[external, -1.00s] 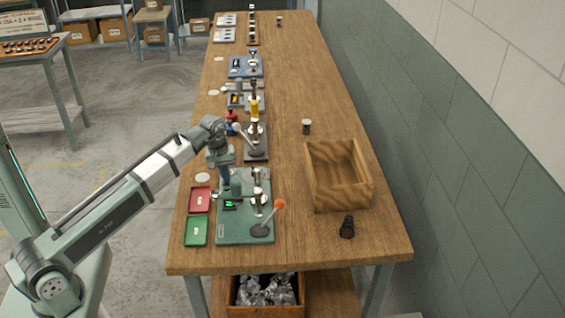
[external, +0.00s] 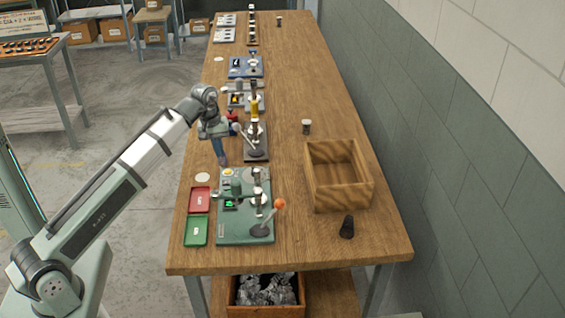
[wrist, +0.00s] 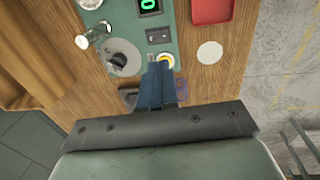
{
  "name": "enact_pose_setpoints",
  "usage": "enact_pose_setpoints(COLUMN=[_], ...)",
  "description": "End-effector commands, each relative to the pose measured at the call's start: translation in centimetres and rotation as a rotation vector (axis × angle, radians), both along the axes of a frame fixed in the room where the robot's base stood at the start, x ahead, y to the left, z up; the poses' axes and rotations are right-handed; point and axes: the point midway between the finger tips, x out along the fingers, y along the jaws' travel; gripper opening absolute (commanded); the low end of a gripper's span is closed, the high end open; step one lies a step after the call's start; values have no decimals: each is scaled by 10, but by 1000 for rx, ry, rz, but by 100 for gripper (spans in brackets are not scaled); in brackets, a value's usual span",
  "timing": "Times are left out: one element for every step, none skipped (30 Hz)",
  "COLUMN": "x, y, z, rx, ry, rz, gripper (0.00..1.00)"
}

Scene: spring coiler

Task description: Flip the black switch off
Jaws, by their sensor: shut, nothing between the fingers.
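The green spring coiler (external: 228,229) stands at the near end of the table, with a lit green display (external: 231,204). In the wrist view a small black switch (wrist: 158,36) sits on the green plate between the display (wrist: 150,5) and a round button with a yellow ring (wrist: 167,60). I cannot tell which way the switch is set. My gripper (wrist: 162,68) is shut and empty, its fingertips close beside the yellow-ringed button and short of the switch. In the external view my gripper (external: 222,163) is raised just beyond the far edge of the coiler plate.
A red tray (external: 200,200), a green tray (external: 196,230) and a white disc (external: 202,178) lie left of the coiler. A wooden box (external: 322,198) and a black part (external: 347,227) stand farther right. Other machines line the table behind.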

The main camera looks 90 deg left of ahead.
Motion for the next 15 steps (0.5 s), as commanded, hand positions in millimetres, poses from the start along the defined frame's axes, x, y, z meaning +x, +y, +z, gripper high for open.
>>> enact_pose_setpoints(x=[0, 0, -1, -1, -2, -2, -2, -3, -3, -3, -3, -3, -3, -3, -3], y=[1, 1, 1, 1, 0, 0, 0, 0, 0, 0, 0, 0, 0, 0, 0], z=[7, 10, 14, 17, 19, 22, 23, 24, 26, 26, 27, 27, 28, 28, 28], rx=[1, 1, 1, 1, 0, 0, 0, 0, 0, 0, 0, 0, 0, 0, 0], ry=[-2, -2, -1, -1, -1, -1, -1, -1, -1, -1, 0, 0, 0, 0, 0], rz=[0, 0, 0, 0, 0, 0, 0, 0, 0, 0, 0, 0, 0, 0, 0], gripper=[0, 0, 0, 0, 0, 0, 0, 0, 0, 0, 0, 0, 0, 0, 0])
